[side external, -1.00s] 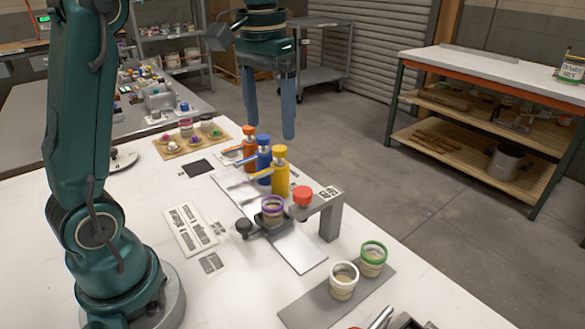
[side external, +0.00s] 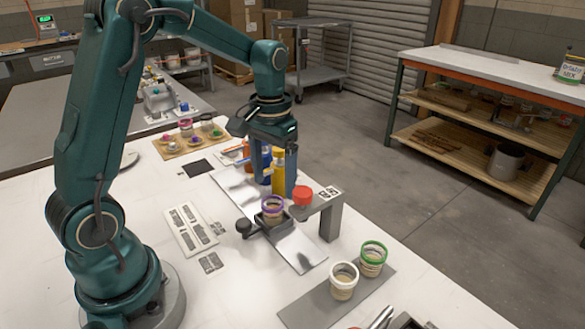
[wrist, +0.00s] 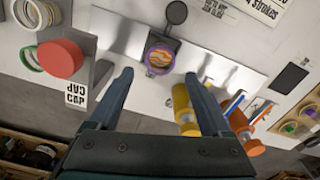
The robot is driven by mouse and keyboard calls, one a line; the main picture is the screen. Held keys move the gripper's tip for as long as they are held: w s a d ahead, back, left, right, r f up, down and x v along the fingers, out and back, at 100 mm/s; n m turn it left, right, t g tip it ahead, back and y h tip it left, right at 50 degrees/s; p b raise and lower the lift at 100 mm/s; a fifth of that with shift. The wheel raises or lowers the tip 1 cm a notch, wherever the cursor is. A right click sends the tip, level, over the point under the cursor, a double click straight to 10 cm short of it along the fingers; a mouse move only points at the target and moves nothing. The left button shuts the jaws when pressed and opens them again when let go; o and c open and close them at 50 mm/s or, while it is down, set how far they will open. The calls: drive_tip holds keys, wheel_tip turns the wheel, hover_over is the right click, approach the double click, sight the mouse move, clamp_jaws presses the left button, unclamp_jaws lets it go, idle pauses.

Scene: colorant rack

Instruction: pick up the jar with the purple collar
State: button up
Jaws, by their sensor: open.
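The jar with the purple collar (side external: 272,208) stands upright in a dark holder on the metal plate (side external: 298,250). In the wrist view the jar (wrist: 160,58) shows from above, with orange and white streaky contents. My gripper (side external: 273,190) is open and empty. Its fingers point down over the plate, near the jar and the yellow bottle. In the wrist view my gripper (wrist: 160,80) has its two fingers spread, with the jar beyond and between the tips. The fingers look apart from the jar.
A red knob (side external: 302,195) on a grey bracket (side external: 331,217) stands right of the jar. White-collared (side external: 344,280) and green-collared (side external: 373,258) jars stand on a grey mat at front right. A round black knob (side external: 243,226) is at the holder's left.

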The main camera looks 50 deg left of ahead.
sight(275, 200)
drive_tip(key=shift+f, duration=3)
clamp_jaws()
drive_tip(key=shift+r, duration=0.25)
